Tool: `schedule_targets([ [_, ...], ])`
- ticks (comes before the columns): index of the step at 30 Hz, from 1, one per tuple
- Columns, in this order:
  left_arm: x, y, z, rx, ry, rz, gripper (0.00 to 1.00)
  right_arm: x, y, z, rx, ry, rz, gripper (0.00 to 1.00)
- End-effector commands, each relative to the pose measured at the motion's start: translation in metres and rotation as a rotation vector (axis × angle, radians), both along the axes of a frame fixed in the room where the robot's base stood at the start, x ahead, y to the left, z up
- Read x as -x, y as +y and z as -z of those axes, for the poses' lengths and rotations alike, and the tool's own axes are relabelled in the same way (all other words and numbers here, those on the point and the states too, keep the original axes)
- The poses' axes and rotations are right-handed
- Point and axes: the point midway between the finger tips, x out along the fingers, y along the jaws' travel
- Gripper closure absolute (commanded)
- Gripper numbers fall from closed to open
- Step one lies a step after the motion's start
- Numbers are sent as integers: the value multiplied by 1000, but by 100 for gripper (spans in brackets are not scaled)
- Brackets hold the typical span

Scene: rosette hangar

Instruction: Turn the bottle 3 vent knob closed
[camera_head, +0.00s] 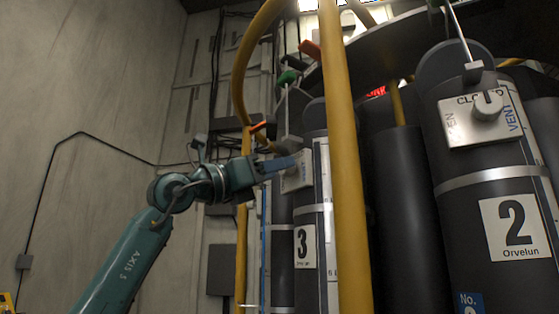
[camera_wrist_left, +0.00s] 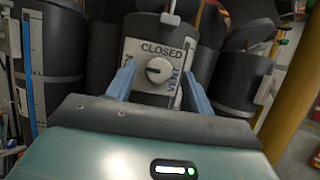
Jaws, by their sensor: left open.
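Bottle 3 (camera_head: 308,195) is a dark cylinder with a "3" label, partly hidden behind a yellow pipe. Its vent plate (camera_head: 299,172) sits high on the bottle, partly covered by my left gripper (camera_head: 283,164). In the left wrist view, the round grey vent knob (camera_wrist_left: 159,70) is on the pale plate, below the word CLOSED and left of VENT. My left gripper's open fingers stand on either side of the knob, with a gap visible on each side. My right gripper is out of view.
A yellow pipe (camera_head: 346,200) stands close to the right of bottle 3. Bottle 2 (camera_head: 493,205), with its own vent plate (camera_head: 475,121), is at the right. A bare wall (camera_head: 95,75) fills the left, with open room before it.

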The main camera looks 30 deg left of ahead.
Motion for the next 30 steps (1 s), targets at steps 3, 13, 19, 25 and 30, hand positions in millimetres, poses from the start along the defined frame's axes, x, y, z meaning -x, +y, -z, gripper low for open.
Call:
schedule_targets([
  [3,-10,-6,-7,0,0,0,48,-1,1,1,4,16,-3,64],
  [13,-16,-9,-7,-1,0,0,48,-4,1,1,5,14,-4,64],
  [19,-16,-9,-7,0,0,0,59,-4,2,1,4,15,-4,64],
  [25,-16,-9,-7,0,0,0,75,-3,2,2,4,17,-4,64],
  [30,-16,-9,-7,0,0,0,89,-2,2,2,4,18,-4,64],
])
